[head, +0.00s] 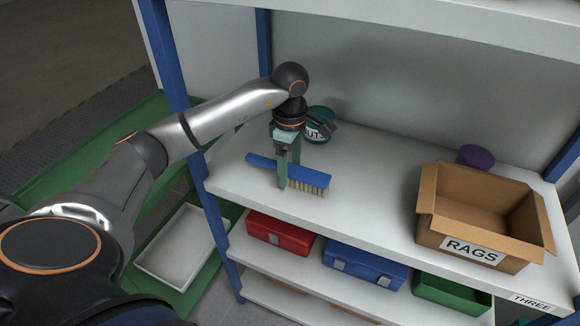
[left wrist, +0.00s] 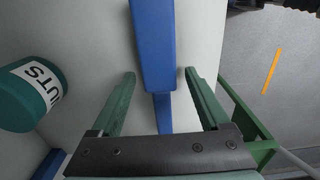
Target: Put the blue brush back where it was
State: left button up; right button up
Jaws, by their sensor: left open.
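The blue brush (head: 308,178) lies on the white shelf top, its pale bristles facing down and its handle pointing left. In the left wrist view the blue brush (left wrist: 152,45) runs down between the two fingers, with a visible gap on each side. My left gripper (head: 286,178) points down over the brush near where handle and head meet. Its green fingers are open and straddle the brush without closing on it; the left gripper also shows in the left wrist view (left wrist: 159,73). My right gripper is not in view.
A teal tin labelled NUTS (head: 319,124) stands just behind my left gripper. A cardboard box labelled RAGS (head: 470,245) and a purple object (head: 475,156) are at the right. The shelf (head: 375,185) between brush and box is clear. A blue post (head: 170,70) is at the left.

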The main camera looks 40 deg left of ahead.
aim_at(290, 168)
pick_arm(q)
notch_tip(290, 168, up, 7)
jog(key=shift+r, duration=0.1)
